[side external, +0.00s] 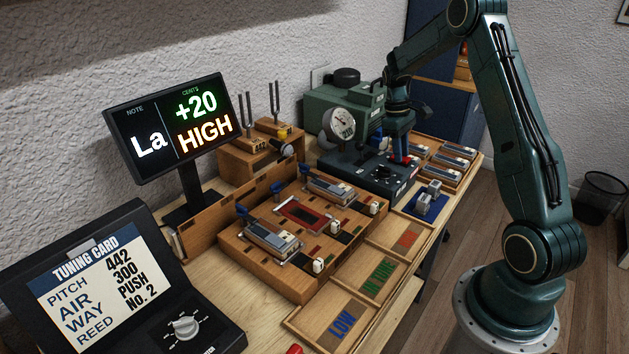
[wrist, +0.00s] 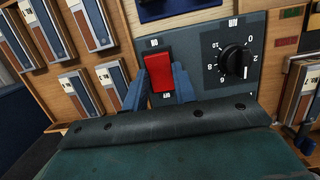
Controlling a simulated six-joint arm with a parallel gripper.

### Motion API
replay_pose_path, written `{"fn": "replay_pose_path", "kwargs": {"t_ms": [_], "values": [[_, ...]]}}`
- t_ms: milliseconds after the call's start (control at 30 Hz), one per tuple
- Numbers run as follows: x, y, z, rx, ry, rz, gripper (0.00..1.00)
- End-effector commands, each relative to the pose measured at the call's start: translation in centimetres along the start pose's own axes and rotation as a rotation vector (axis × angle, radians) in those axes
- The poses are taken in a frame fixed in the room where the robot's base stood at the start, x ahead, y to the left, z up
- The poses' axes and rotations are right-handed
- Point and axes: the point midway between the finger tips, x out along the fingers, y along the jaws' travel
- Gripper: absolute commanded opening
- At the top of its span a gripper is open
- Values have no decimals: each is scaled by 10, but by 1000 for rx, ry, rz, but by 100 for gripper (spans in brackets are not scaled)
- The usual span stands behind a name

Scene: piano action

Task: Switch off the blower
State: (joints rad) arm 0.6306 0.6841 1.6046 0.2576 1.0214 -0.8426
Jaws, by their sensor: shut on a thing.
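The green blower (side external: 318,112) stands at the back of the bench with a round gauge (side external: 341,124) on its front. Its dark control box (side external: 352,168) sits in front, with a black knob (wrist: 235,60) on its panel. The red rocker switch (wrist: 158,70) is on the same panel, left of the knob in the wrist view. My gripper (side external: 402,160) is down at the box. In the wrist view my blue fingers (wrist: 160,90) are on either side of the switch, shut on it. Their tips partly hide its lower sides, and I cannot tell which way it is tipped.
A wooden tray of reed blocks (side external: 447,160) is beside the box, with a blue mat (side external: 432,203) in front. The wooden piano-action board (side external: 285,275) fills the bench middle. The display (side external: 170,122) reads La, +20, HIGH. A tuning card screen (side external: 100,280) is front left.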

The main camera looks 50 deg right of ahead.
Motion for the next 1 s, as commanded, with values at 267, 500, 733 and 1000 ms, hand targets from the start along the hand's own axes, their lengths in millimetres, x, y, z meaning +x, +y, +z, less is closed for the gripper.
{"fn": "replay_pose_path", "kwargs": {"t_ms": [267,500,733,1000], "values": [[-1,0,-1,5,-33,0,4],[-1,0,-1,5,-32,0,39],[-1,0,-1,4,-32,0,49],[-5,0,-2,3,-32,0,49]]}}
